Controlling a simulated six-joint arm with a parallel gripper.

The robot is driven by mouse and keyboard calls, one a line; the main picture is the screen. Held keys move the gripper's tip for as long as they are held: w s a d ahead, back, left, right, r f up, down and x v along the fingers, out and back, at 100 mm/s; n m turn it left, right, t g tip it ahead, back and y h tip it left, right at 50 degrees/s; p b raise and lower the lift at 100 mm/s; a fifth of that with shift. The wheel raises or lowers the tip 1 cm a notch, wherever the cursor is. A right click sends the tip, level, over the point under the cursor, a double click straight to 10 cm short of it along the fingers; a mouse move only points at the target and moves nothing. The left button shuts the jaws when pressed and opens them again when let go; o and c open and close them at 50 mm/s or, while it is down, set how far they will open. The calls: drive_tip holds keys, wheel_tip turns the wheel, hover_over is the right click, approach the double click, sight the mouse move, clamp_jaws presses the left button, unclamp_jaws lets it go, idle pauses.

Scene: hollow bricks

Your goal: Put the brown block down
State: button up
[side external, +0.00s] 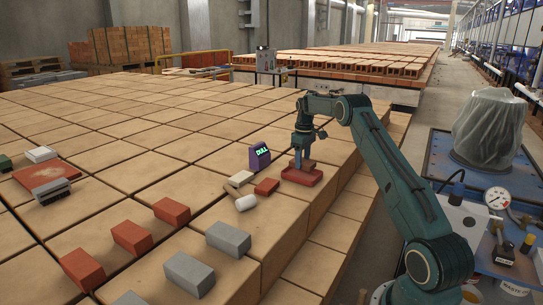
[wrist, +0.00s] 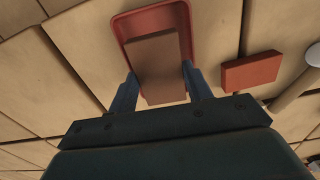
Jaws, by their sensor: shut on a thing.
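The brown block (wrist: 156,62) is between the two blue fingers of my gripper (wrist: 160,78) in the wrist view, and the fingers are shut on its sides. A red tray (wrist: 122,28) with a raised rim lies beneath it. The block overlaps the tray in this view, and its near end covers the tray's near edge. I cannot tell whether the block touches the tray floor. In the side external view my gripper (side external: 301,160) points straight down over the red tray (side external: 302,179). The block is hard to make out there.
A small red block (side external: 266,187), a white cylinder (side external: 246,202) and a cream piece (side external: 240,179) lie left of the tray. A purple display box (side external: 259,156) stands behind. Red bricks (side external: 132,237) and grey bricks (side external: 228,239) lie nearer. The brick surface's edge drops off at right.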

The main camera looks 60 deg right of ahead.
sight(303, 162)
drive_tip(key=shift+f, duration=1.85)
drive_tip(key=shift+f, duration=0.15)
drive_tip(key=o, duration=0.8)
wheel_tip(303, 162, up, 12)
drive_tip(key=shift+f, duration=0.15)
drive_tip(key=shift+r, duration=0.3)
